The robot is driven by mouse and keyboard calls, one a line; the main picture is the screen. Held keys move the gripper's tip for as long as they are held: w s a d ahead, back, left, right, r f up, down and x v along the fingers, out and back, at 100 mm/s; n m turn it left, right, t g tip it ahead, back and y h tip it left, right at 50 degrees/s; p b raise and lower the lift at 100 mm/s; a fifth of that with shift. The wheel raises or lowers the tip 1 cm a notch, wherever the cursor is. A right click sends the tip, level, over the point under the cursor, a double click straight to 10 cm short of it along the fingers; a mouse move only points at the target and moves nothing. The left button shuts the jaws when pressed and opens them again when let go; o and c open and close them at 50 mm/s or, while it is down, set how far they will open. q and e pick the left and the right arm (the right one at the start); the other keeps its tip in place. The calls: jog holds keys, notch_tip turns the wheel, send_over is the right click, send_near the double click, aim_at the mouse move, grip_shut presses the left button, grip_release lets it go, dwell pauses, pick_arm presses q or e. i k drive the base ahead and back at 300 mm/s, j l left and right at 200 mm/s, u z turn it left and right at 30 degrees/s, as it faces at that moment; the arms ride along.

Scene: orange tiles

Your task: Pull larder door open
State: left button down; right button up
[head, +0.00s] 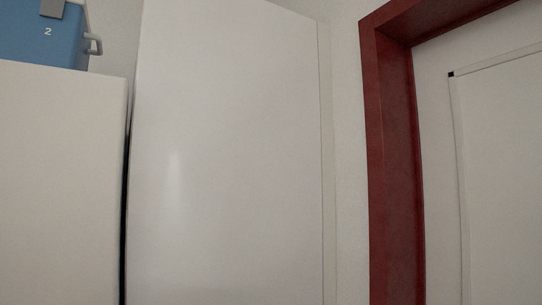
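A tall, plain white cabinet panel (230,160) fills the middle of the head view. It may be the larder, but I cannot tell whether this face is its door or its side, and no handle shows on it. A narrow dark gap (125,200) runs down its left edge. Neither my left nor my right gripper is in view.
A lower white unit (60,180) stands at the left with a blue box (45,40) marked 2 on top. A dark red door frame (385,150) stands at the right around a pale door (500,170). A strip of pale wall (347,160) lies between.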

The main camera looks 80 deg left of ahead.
aim_at(225, 194)
jog(key=u, duration=2.9)
